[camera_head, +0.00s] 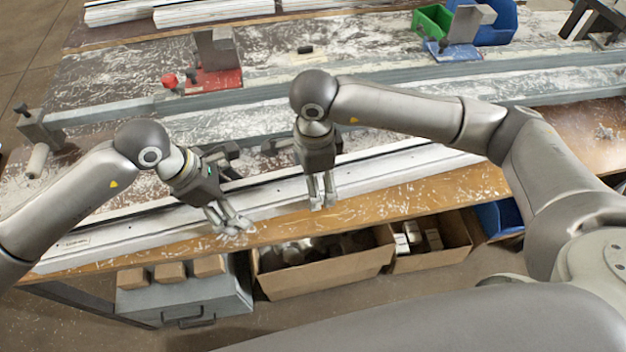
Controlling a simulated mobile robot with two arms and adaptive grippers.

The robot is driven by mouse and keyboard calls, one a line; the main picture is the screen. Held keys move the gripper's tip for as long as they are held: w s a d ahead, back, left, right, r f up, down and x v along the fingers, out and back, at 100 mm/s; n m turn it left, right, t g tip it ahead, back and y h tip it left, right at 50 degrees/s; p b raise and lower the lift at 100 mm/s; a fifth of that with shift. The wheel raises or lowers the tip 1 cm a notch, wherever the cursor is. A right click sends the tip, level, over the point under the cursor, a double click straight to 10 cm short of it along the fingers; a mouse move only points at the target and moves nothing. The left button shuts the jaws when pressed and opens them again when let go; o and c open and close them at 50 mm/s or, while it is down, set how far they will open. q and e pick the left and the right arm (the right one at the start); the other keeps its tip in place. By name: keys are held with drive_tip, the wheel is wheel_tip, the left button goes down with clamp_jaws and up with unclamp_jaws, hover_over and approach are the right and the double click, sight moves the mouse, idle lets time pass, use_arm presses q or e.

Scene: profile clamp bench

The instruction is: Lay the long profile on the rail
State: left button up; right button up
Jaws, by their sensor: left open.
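The long profile (120,232) is a pale, narrow bar lying along the front edge of the bench, running from lower left up to the right. A grey rail (110,111) crosses the bench farther back, roughly level in the picture. My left gripper (231,226) is open and empty, its fingertips pointing down at the front side of the profile. My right gripper (322,202) points down over the profile farther right, with a narrow gap between its fingers. Whether either gripper touches the profile cannot be told. My arms hide parts of the profile and rail.
A red clamp block (213,80) stands behind the rail, and an end clamp (38,128) is at its left. A green bin (431,20) and a blue bin (497,25) are at the back right. Cardboard boxes (330,270) and a grey case (185,298) sit below the bench.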

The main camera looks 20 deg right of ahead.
use_arm(q)
drive_tip(key=shift+d+f, duration=0.2)
drive_tip(key=shift+f, duration=0.15)
use_arm(e)
drive_tip(key=shift+f, duration=0.4)
use_arm(q)
clamp_jaws()
use_arm(e)
clamp_jaws()
use_arm(q)
drive_tip(key=shift+r, duration=0.15)
use_arm(e)
drive_tip(key=shift+r, duration=0.1)
